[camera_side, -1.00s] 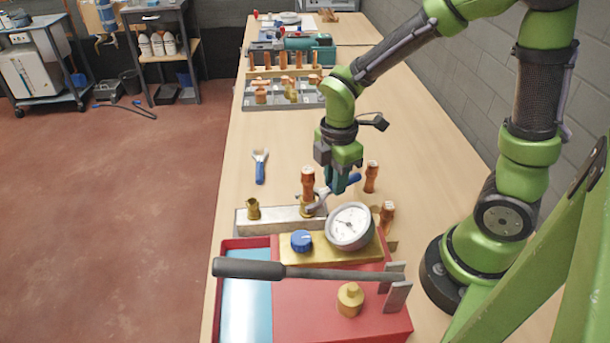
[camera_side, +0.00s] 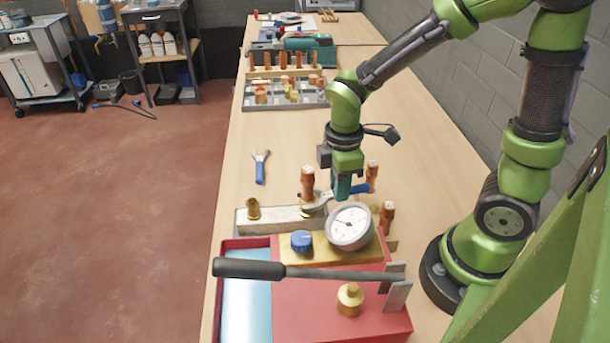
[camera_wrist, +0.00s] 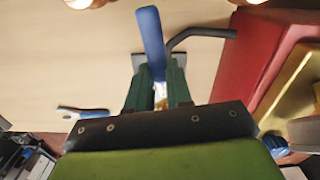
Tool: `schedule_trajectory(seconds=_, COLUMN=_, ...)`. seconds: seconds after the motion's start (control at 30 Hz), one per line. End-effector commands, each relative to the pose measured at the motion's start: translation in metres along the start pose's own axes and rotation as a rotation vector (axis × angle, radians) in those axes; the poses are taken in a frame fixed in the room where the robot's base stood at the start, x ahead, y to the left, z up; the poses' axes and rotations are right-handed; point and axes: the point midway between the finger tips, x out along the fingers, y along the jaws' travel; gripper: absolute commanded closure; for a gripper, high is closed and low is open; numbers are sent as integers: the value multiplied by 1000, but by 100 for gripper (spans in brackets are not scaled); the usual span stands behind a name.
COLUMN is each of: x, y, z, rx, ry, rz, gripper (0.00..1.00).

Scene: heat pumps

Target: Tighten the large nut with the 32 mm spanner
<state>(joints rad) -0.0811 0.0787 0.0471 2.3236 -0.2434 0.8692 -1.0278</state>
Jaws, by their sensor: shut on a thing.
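My gripper (camera_side: 342,188) is shut on the blue-handled spanner (camera_side: 361,188), just behind the pressure gauge. In the wrist view the spanner's blue handle (camera_wrist: 150,35) sticks out past my green fingers (camera_wrist: 158,75). The spanner's grey head (camera_side: 315,203) is at the foot of an upright copper pipe (camera_side: 308,181), where the brass nut (camera_side: 305,211) sits on the grey metal block. The head looks to be around or against the nut; I cannot tell how fully it is seated. The head is hidden in the wrist view.
A second blue-handled spanner (camera_side: 260,168) lies on the bench to the left. The pressure gauge (camera_side: 349,226), a red box (camera_side: 340,315) with a long lever (camera_side: 250,269), and more copper pipes (camera_side: 372,176) stand close by. The bench's middle is clear.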

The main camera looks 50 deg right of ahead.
Motion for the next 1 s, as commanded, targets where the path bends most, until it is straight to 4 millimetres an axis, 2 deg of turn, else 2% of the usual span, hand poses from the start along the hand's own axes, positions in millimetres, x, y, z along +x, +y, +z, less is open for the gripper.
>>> schedule_trajectory(seconds=0.6, x=1, y=-14, z=1, rx=206, ry=-5, rz=-5, gripper=100)
schedule_trajectory(seconds=1.0, x=1, y=-13, z=2, rx=196, ry=-5, rz=-6, gripper=100)
